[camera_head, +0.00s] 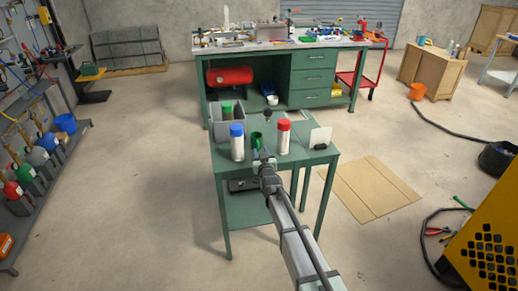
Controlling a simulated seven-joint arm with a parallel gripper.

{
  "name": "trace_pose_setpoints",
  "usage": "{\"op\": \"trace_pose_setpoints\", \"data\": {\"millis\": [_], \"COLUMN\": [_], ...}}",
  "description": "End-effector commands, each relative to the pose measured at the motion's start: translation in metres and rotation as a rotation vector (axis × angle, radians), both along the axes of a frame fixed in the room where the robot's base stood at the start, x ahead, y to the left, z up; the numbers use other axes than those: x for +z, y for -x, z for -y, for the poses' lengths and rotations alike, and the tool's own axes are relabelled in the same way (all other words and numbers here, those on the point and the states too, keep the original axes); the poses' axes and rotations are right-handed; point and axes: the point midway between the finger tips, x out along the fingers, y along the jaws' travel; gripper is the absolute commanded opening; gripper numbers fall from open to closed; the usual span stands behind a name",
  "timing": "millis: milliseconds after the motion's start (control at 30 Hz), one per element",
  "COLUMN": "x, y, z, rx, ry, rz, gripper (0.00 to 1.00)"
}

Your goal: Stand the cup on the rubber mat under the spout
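A small green cup (256,139) stands on the small green table (237,167), between a blue-capped white bottle (237,146) and a red-capped white bottle (283,139). My gripper (260,159) is over the table's near part, just in front of the cup in the picture. Its fingers are too small to tell whether they are open or shut, or whether they touch the cup. I cannot make out a rubber mat or a spout for certain. A red tank (230,76) lies under the workbench behind.
A grey bin (226,130) with a green item stands at the table's back left. A white panel (320,136) and small black object (320,146) are at the right. The long workbench (297,47) stands behind. Cardboard (365,188) lies on the floor at right.

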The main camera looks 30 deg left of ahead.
Motion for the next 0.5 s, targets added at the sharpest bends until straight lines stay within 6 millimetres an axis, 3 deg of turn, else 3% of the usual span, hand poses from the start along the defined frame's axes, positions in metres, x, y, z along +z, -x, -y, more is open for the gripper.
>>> {"op": "trace_pose_setpoints", "data": {"millis": [200,500], "x": [0.001,0.002], "y": [0.033,0.044], "z": [0.030,0.041], "rx": [0.000,0.000], "ry": [0.001,0.001], "rz": [-0.001,-0.001], "gripper": [0.37,0.37]}}
